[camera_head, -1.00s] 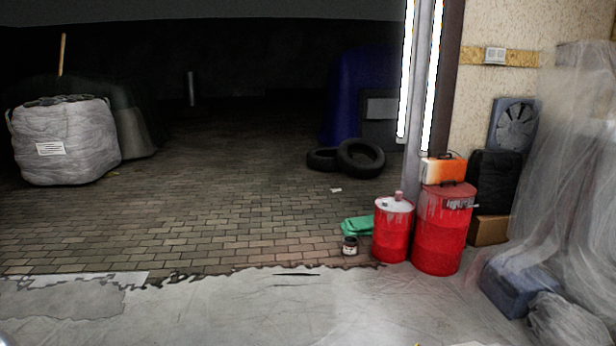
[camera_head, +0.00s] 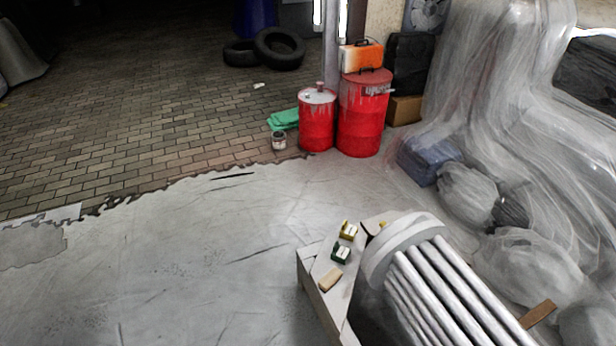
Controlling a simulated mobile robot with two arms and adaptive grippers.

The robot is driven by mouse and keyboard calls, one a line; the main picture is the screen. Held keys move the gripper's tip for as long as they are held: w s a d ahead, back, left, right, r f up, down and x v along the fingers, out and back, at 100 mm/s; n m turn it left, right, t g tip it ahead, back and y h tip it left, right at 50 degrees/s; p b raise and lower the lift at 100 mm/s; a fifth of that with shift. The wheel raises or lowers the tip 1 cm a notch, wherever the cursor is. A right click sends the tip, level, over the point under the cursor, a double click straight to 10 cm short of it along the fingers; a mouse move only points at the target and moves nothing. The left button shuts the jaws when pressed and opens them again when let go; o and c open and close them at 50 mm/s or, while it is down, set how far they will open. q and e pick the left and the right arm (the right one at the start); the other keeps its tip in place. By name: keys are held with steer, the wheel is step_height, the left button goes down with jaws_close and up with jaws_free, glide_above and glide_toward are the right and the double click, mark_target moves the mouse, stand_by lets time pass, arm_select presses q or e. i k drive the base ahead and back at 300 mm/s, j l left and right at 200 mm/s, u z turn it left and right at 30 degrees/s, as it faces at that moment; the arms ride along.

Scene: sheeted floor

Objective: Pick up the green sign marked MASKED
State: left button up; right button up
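Neither of my grippers shows in the head view.
Wrapped bags (camera_head: 468,192) lie right. Sheeted floor (camera_head: 190,270) left of the table is clear.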

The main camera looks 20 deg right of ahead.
mark_target(340, 253)
steer(key=i+j+z, duration=0.15)
steer(key=z, duration=0.3)
steer(key=i+j+z, duration=0.1)
steer(key=z, duration=0.35)
steer(key=i+j+z, duration=0.1)
steer(key=j+z, duration=0.2)
steer(key=z, duration=0.15)
steer(key=j+z, duration=0.25)
steer(key=z, duration=0.2)
